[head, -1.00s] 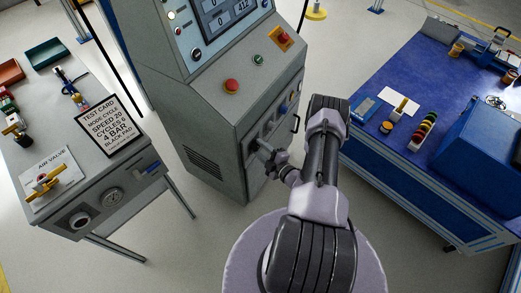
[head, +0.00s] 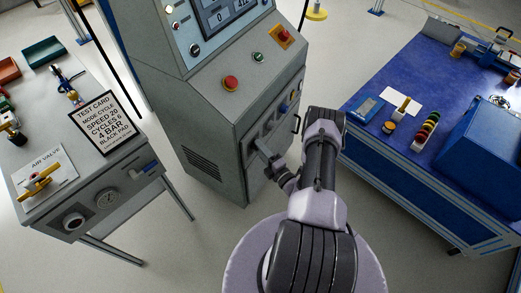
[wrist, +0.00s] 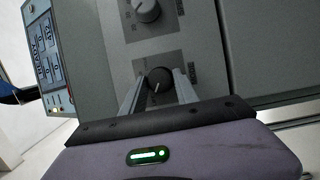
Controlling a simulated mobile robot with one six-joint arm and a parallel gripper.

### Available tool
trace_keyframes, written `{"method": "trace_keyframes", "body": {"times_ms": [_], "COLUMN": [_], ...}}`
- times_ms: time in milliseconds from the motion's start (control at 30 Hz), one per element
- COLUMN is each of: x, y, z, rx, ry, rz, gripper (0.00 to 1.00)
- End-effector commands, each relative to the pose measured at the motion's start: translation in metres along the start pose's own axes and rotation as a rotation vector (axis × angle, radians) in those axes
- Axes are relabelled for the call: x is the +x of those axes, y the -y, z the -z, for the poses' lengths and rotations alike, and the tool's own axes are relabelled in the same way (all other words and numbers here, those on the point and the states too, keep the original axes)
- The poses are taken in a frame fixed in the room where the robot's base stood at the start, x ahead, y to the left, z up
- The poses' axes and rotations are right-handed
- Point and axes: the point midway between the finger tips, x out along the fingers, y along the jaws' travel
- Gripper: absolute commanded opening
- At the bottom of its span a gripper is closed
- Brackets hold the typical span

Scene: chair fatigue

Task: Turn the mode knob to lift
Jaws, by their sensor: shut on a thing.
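A black round knob (wrist: 159,79) with a white pointer line sits on a dark plate on the grey console's panel in the wrist view. Its pointer slants down and slightly left. My gripper (wrist: 158,88) is shut on this knob, one finger on each side. In the head view my gripper (head: 262,148) is at the console's lower front panel, and the knob is hidden there.
The grey console (head: 190,120) carries a red button (head: 231,83), a green button (head: 258,57) and a screen. A bench with a test card (head: 103,122) and air valve (head: 40,181) stands left. A blue workbench (head: 375,150) is close to my arm's right.

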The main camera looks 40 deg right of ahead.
Motion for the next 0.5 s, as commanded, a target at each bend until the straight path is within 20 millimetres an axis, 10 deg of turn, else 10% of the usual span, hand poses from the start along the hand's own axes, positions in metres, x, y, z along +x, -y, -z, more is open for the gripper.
{"method": "trace_keyframes", "body": {"times_ms": [367,400,500], "x": [0.0002,0.0002,0.0002], "y": [-0.0003,-0.0004,-0.0003], "z": [0.0,0.0,0.0], "rx": [-0.003,-0.003,-0.003], "ry": [-0.001,-0.001,-0.001], "rz": [-0.002,-0.002,-0.002], "gripper": [0.0,0.42,0.57]}}
